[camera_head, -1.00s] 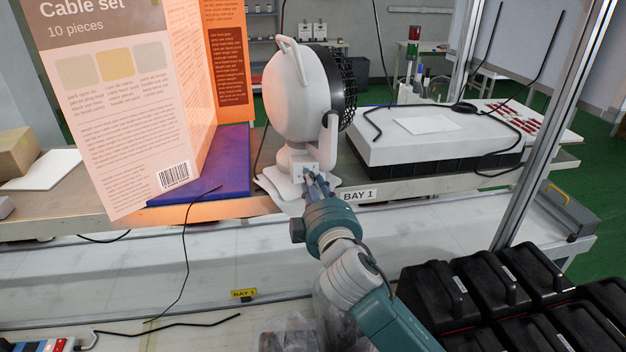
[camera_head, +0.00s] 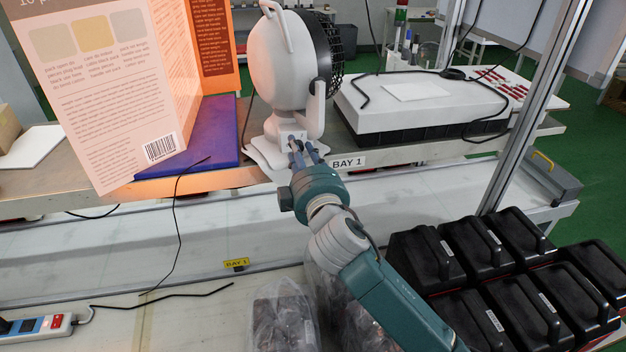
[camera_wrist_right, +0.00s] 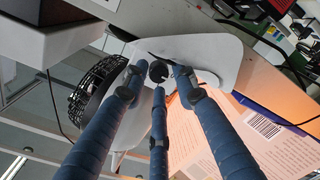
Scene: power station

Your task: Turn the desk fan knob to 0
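The white desk fan (camera_head: 281,72) with a black grille stands on a shelf edge, its base toward me. My right gripper (camera_head: 305,147) reaches the front of the fan's base, and its fingers hide the knob in the head view. In the right wrist view, a dark round knob (camera_wrist_right: 158,71) sits on the white fan base (camera_wrist_right: 205,50). The blue fingers of my right gripper (camera_wrist_right: 160,76) are spread around it, with small gaps visible at its sides. The knob's setting cannot be read. My left gripper is not in view.
A large cable-set box (camera_head: 110,95) and a blue-purple board (camera_head: 215,140) are left of the fan. A white-topped case (camera_head: 425,110) with black cables lies to the right. Several black cases (camera_head: 425,258) sit at lower right. A metal post (camera_head: 530,110) rises at right.

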